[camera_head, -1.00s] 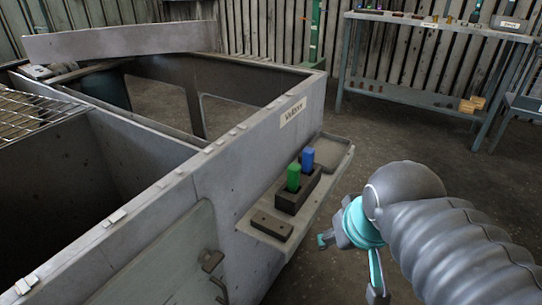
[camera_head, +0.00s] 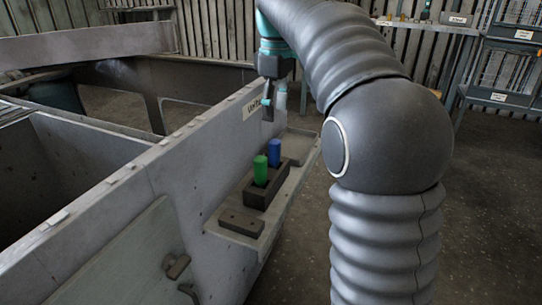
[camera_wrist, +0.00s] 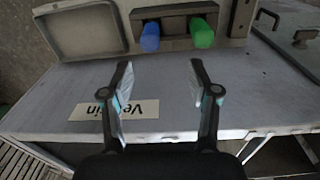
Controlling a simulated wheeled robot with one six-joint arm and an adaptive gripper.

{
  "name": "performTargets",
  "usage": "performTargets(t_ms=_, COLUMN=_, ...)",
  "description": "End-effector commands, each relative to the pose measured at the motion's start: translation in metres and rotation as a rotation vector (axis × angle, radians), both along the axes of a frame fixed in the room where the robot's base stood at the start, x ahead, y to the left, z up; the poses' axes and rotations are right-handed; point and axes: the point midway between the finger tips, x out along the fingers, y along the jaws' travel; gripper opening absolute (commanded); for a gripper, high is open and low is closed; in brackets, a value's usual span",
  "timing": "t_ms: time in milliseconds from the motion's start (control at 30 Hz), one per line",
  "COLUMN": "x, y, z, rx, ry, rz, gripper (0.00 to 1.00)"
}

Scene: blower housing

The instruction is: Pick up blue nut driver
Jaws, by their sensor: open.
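The blue nut driver (camera_head: 274,152) stands upright in a dark holder block (camera_head: 262,195) on a side shelf of the grey housing, beside a green-handled tool (camera_head: 260,170). In the wrist view the blue handle (camera_wrist: 150,37) is at the top, left of the green handle (camera_wrist: 203,34), both in the holder block (camera_wrist: 176,12). My gripper (camera_head: 270,103) is above and beyond the tools, close to the housing wall. In the wrist view my gripper (camera_wrist: 160,78) has its two fingers spread with nothing between them, and both handles lie beyond the fingertips.
The shelf has an empty shallow tray (camera_head: 300,148) behind the block and a flat dark piece (camera_head: 241,222) in front. The housing wall (camera_head: 150,190) carries a label (camera_head: 250,108) near my gripper. A workbench (camera_head: 430,27) stands at the back right.

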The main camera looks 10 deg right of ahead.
Motion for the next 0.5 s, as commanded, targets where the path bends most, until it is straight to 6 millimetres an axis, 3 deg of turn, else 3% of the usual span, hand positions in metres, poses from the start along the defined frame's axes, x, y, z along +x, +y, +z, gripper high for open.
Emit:
performTargets(t_ms=100, x=0.015, y=0.0, z=-0.006, rx=-0.001, ry=0.023, rz=0.045, gripper=0.6)
performTargets(t_ms=267, x=0.02, y=0.0, z=-0.014, rx=-0.001, ry=0.037, rz=0.069, gripper=0.6)
performTargets(t_ms=500, x=0.019, y=-0.001, z=-0.055, rx=-0.001, ry=0.037, rz=0.069, gripper=0.6)
